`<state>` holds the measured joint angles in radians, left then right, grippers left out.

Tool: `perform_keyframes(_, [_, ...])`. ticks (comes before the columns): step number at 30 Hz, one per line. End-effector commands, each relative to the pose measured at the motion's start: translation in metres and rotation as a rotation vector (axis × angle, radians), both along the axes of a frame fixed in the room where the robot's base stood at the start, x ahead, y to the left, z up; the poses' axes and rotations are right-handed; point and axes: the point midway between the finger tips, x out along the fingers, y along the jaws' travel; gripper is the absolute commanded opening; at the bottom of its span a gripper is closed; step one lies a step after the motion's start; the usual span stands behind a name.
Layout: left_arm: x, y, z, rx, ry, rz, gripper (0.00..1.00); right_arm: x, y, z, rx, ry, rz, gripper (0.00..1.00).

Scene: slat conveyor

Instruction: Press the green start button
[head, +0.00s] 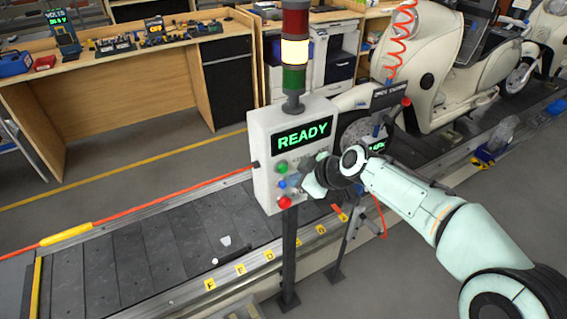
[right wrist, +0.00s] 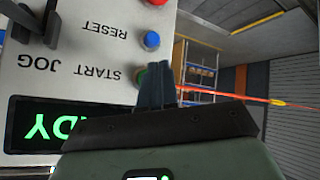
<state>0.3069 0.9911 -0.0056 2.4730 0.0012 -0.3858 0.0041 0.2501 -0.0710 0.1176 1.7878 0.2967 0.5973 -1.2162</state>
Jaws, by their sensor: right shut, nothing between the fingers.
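The green start button (head: 281,168) is the top one on the left side of a white control box (head: 262,150) whose display reads READY. In the right wrist view the panel is upside down, and the green button (right wrist: 140,77) shows beside the START label, partly hidden by my fingers. My right gripper (head: 310,183) is shut and empty, in front of the box's lower right in the head view. In the right wrist view its closed fingertips (right wrist: 156,68) overlap the green button's edge; I cannot tell whether they touch it. My left gripper is not in view.
Below the green button are a blue reset button (head: 282,184) and a red button (head: 285,203). A stack light (head: 295,50) with its middle section lit tops the box. The slat conveyor (head: 130,255) runs behind it, with a cream scooter (head: 435,70) at the right.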

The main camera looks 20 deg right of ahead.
Motion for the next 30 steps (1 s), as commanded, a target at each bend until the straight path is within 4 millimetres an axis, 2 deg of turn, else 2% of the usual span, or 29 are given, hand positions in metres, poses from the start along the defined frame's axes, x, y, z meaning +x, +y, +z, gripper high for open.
perform_keyframes(7, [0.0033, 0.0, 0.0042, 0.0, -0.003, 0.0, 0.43, 0.0124, 0.0014, -0.0019, -0.001, 0.001, 0.001, 0.0])
perform_keyframes(30, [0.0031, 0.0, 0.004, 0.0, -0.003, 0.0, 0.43, 0.0125, 0.0013, -0.0022, -0.001, 0.002, 0.0, 0.0])
